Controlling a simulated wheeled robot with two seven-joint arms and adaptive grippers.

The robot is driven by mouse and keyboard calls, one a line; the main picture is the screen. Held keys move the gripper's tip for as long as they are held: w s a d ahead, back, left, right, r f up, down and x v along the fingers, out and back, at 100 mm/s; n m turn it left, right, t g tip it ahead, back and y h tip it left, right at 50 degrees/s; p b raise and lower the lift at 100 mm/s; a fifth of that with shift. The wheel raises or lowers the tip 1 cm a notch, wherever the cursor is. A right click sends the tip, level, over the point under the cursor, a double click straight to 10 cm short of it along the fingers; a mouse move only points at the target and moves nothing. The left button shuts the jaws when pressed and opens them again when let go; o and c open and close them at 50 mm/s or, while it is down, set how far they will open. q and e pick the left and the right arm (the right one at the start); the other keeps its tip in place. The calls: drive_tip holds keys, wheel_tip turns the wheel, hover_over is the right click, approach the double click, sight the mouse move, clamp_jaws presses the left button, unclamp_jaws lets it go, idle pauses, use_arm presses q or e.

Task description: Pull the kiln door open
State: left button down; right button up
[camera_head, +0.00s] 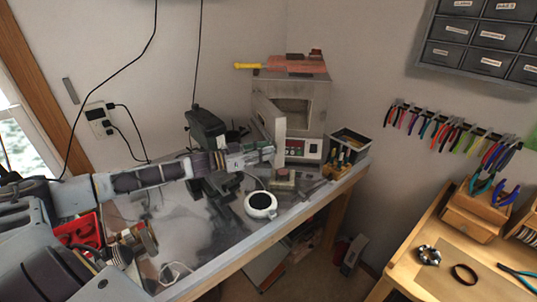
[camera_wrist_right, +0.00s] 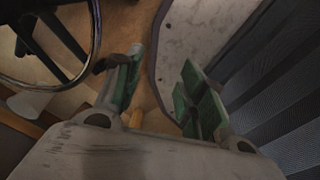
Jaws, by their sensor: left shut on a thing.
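The kiln (camera_head: 318,113) is a pale metal box at the back of the bench, with a control panel low on its front. Its door (camera_head: 266,113) stands swung out at the left, and the dark chamber opening (camera_head: 293,108) shows beside it. My left arm reaches in from the left, and my left gripper (camera_head: 268,152) is at the lower part of the door, shut on what appears to be the door's handle; the fingers hide the grip itself. In the right wrist view my right gripper (camera_wrist_right: 162,70) has green-padded fingers spread apart with nothing between them.
A wooden workbench (camera_head: 450,245) is at the right.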

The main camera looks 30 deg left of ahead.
use_arm(q)
drive_tip(key=shift+s+a+m+g+h, duration=0.3)
drive_tip(key=shift+s+a, duration=0.1)
drive_tip(key=shift+a, duration=0.2)
drive_tip(key=shift+s+a+m+g+h, duration=0.2)
drive_tip(key=shift+s+a+h, duration=0.15)
drive_tip(key=shift+a, duration=0.2)
drive_tip(key=c, duration=1.2)
unclamp_jaws()
drive_tip(key=shift+r, duration=0.1)
drive_tip(key=shift+s+a, duration=0.2)
drive_tip(key=shift+v, duration=1)
drive_tip(key=shift+s+a, duration=0.2)
drive_tip(key=shift+s, duration=0.1)
